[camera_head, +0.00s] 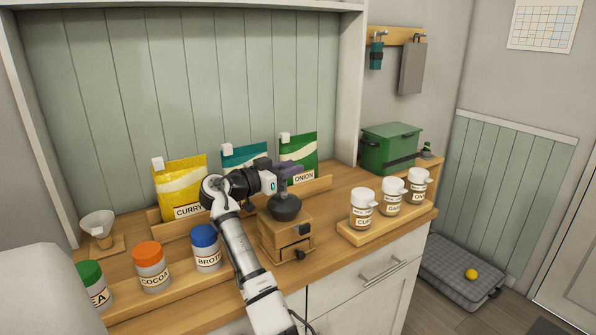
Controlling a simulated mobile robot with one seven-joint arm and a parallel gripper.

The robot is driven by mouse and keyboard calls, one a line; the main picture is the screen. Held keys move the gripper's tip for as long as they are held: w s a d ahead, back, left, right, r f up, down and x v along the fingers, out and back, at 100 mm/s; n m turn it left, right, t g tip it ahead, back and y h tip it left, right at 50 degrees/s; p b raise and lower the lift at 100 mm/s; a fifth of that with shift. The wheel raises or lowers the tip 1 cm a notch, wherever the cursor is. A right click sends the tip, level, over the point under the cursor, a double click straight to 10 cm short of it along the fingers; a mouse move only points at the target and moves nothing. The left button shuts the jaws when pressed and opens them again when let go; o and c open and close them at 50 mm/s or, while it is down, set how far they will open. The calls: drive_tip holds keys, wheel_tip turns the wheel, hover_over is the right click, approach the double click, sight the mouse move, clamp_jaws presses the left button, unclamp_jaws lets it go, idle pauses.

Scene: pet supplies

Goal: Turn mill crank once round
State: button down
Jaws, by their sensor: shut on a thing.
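The mill (286,237) is a wooden box with a dark rounded top (285,210) and a small drawer at its base. It stands upright on the wooden counter, right of my forearm. My gripper (291,171), with purple-grey fingers, is just above the mill's top. It is shut on the crank, whose handle is mostly hidden by the fingers. The angle of the crank cannot be told.
Behind are yellow (181,187), teal (244,157) and green (299,157) packets in a wooden rack. Lidded jars (206,250) stand front left. White-lidded jars (362,209) sit on a tray at right, near a green box (389,149). Some counter is bare between mill and tray.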

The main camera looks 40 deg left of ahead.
idle(0.3)
drive_tip(key=c, duration=1.1)
unclamp_jaws()
drive_tip(key=shift+w, duration=0.1)
drive_tip(key=shift+c, duration=0.2)
wheel_tip(320, 180, up, 20)
drive_tip(key=b, duration=0.2)
drive_tip(key=shift+b, duration=0.3)
